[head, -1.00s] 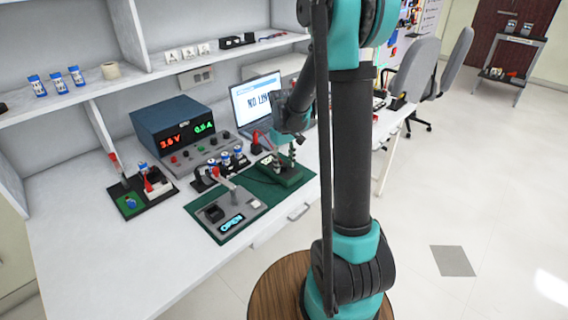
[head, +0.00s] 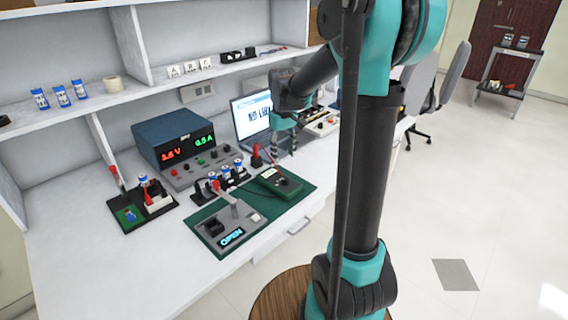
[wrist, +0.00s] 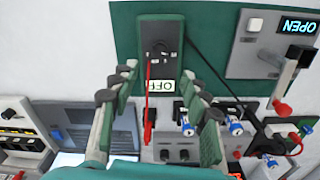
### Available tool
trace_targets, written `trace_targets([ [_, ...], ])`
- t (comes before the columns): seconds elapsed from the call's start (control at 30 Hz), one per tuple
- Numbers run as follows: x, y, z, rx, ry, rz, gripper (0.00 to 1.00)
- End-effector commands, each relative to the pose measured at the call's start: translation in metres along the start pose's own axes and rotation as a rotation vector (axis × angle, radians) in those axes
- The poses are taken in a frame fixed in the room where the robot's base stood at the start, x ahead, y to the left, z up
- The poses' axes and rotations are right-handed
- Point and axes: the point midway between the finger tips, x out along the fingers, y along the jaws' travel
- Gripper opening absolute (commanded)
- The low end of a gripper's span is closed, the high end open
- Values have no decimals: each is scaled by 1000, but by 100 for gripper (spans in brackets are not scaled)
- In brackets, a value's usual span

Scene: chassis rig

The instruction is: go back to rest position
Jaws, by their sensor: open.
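My gripper (head: 284,145) is open and empty above the bench, near the laptop, with its fingers pointing down. In the wrist view its two fingers (wrist: 168,88) stand wide apart. Between and beyond them is a dark green multimeter (wrist: 160,48) with a dial and a label reading OFF. The multimeter (head: 279,183) lies on the green mat (head: 301,200) in the head view, and the gripper is apart from it, on its far side.
A grey switch box (head: 228,226) reading OPEN sits on the mat. A power supply (head: 176,140) shows 3.6 V and 0.5 A. The laptop (head: 251,113) stands behind the gripper. A shelf (head: 150,95) runs above the bench. The bench's front left (head: 110,270) is clear.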

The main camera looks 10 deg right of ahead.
Motion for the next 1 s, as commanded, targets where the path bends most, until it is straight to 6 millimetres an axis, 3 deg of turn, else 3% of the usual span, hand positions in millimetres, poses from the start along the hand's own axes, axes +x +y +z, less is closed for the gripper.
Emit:
trace_targets([
  [0.2, -13, 0, 0, 0, 0, 0, 46],
  [0.6, -11, -1, 8, 12, 10, 2, 46],
  [0.77, 3, -5, 47, 81, 69, 16, 46],
  [1.0, 44, -22, 135, 244, 211, 40, 46],
])
